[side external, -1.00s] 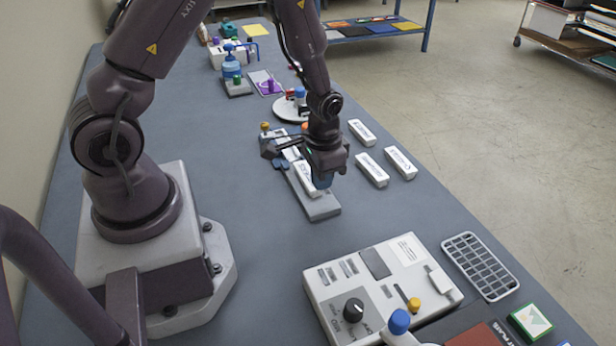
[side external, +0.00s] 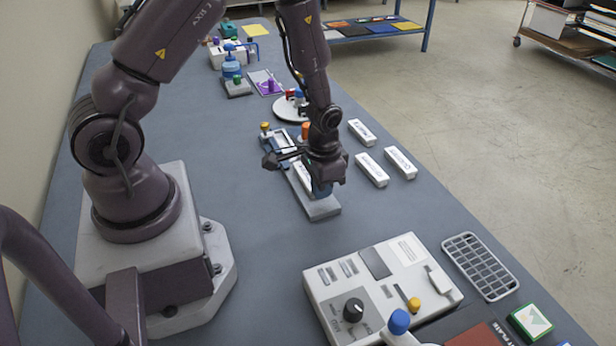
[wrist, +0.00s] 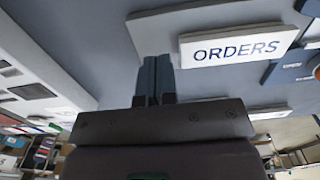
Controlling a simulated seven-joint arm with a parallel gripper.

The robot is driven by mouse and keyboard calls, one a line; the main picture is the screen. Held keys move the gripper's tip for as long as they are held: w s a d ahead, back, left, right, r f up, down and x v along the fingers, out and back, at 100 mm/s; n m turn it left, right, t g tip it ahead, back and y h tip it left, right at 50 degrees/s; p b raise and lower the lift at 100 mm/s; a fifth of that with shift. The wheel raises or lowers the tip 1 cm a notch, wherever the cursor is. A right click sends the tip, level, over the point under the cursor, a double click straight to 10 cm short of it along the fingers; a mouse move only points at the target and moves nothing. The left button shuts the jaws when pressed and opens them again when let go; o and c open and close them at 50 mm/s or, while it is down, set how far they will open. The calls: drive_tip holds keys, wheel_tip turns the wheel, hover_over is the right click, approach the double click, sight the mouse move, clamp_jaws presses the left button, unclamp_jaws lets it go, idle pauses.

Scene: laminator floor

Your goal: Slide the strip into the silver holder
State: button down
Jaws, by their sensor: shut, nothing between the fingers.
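The white strip (wrist: 238,46) reads "ORDERS" in the wrist view and lies on a long silver-grey plate (wrist: 150,35), which seems to be the holder. In the side view the strip (side external: 303,177) is partly hidden by my gripper, and the plate's near end (side external: 320,209) is bare. My gripper (wrist: 156,62) is shut and empty, its blue-grey fingers low over the plate, just beyond the strip's left end in the wrist view. Whether the fingertips touch the strip or plate I cannot tell. In the side view the fingertips (side external: 321,192) are mostly hidden.
Three other white labelled strips, one of them here (side external: 371,169), lie to the right of the plate. A blue-and-white fixture (side external: 280,143) stands at the plate's far end. A control box (side external: 380,285) and a grey grid tray (side external: 480,265) are nearer. Bench left of the plate is clear.

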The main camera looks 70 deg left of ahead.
sight(307, 175)
drive_tip(key=shift+f, duration=1.2)
drive_tip(key=shift+r, duration=0.75)
drive_tip(key=shift+a, duration=0.15)
drive_tip(key=shift+a, duration=1.1)
drive_tip(key=shift+a, duration=0.15)
drive_tip(key=shift+a, duration=1.1)
drive_tip(key=shift+a, duration=0.15)
drive_tip(key=shift+a, duration=1.1)
drive_tip(key=shift+a, duration=0.15)
